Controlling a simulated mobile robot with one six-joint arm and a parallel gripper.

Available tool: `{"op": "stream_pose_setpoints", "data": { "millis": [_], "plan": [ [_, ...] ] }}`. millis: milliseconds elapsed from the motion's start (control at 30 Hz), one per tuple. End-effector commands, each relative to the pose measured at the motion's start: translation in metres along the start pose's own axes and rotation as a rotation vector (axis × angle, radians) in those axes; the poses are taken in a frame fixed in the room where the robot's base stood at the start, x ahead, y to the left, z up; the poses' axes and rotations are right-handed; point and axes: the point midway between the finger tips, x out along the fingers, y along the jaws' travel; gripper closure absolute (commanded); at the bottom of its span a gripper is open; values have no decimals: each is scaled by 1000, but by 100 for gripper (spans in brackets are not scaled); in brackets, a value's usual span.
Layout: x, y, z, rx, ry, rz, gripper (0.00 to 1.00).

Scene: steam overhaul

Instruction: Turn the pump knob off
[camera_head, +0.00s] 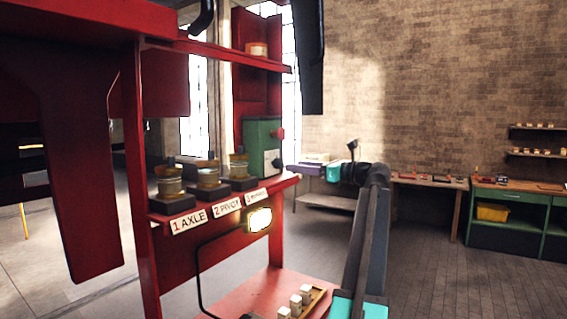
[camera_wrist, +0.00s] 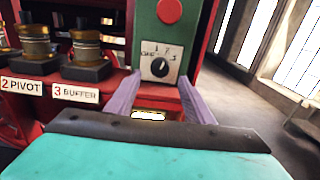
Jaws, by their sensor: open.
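The pump is a green box (camera_head: 262,146) at the right end of the red shelf. In the wrist view its green front (camera_wrist: 178,44) carries a white dial plate with a black knob (camera_wrist: 159,67) and a red button (camera_wrist: 170,10) above. The plate has marks around the knob, partly legible; I cannot tell surely which one the knob points to. My gripper (camera_wrist: 158,92) is open, its two purple fingers reaching toward the box below and either side of the knob, with nothing between them. In the head view my gripper (camera_head: 305,168) is just right of the green box.
Several brass-topped jars stand on the shelf left of the pump, including one by the label 3 BUFFER (camera_wrist: 88,52). A lit lamp (camera_head: 259,220) hangs below the shelf. White blocks (camera_head: 295,302) sit on a lower red surface. A green workbench (camera_head: 512,195) stands far right.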

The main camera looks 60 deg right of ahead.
Motion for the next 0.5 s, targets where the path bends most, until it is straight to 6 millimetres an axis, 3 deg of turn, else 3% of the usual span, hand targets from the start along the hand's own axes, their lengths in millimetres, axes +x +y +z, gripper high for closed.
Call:
{"op": "stream_pose_setpoints", "data": {
  "millis": [200,500],
  "plan": [
    [33,1,2,0,0,3,52],
    [62,1,1,1,1,2,52]
  ]
}}
